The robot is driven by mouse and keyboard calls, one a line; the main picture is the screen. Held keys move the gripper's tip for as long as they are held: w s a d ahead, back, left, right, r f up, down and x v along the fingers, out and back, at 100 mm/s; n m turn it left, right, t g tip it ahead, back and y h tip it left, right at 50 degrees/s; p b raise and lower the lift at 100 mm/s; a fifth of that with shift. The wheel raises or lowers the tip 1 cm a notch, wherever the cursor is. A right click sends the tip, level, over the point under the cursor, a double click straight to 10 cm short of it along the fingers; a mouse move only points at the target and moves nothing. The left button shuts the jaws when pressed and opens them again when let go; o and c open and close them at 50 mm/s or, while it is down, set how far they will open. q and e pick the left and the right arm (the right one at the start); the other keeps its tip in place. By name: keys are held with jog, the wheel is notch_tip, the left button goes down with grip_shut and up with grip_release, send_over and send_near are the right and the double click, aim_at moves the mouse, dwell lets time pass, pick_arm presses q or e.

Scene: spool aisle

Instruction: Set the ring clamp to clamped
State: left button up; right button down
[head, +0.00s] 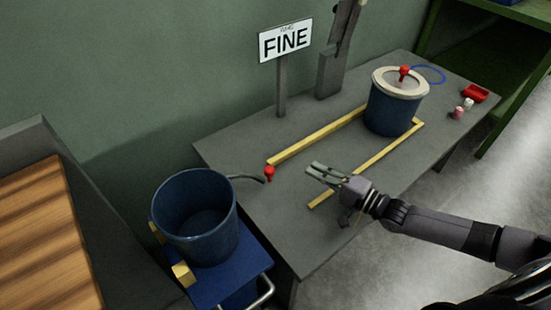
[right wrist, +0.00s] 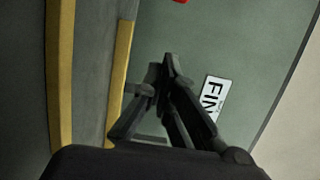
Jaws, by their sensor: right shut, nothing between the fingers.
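An open dark blue drum (head: 198,225) stands at the lower left. A grey lever (head: 245,178) runs right from its rim and ends beside a red knob (head: 269,173). I cannot tell for certain whether this lever is the ring clamp's. A lidded blue drum (head: 392,112) stands on the table's far part, its cream lid (head: 401,82) topped by a red knob (head: 404,72). My right gripper (head: 314,170) is shut and empty over the table, right of the lever's knob; its fingers also show in the right wrist view (right wrist: 165,75). My left gripper is not in view.
The grey table (head: 290,230) carries yellow strips (head: 318,135), a blue hoop (head: 430,74) and a red tray (head: 475,93). A FINE sign (head: 286,40) stands at the back. The open drum rests on a blue cart (head: 240,262). A wooden surface (head: 45,235) lies left.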

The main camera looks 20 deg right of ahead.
jog(key=b+x, duration=0.2)
jog(key=x, duration=0.7)
jog(key=shift+a, duration=0.3)
jog(key=shift+s+a, duration=0.75)
jog(key=shift+s, duration=0.35)
jog(key=shift+s+a+p, duration=0.2)
jog(key=shift+s+p, duration=0.05)
jog(key=shift+p, duration=0.05)
jog(key=shift+s+a, duration=0.1)
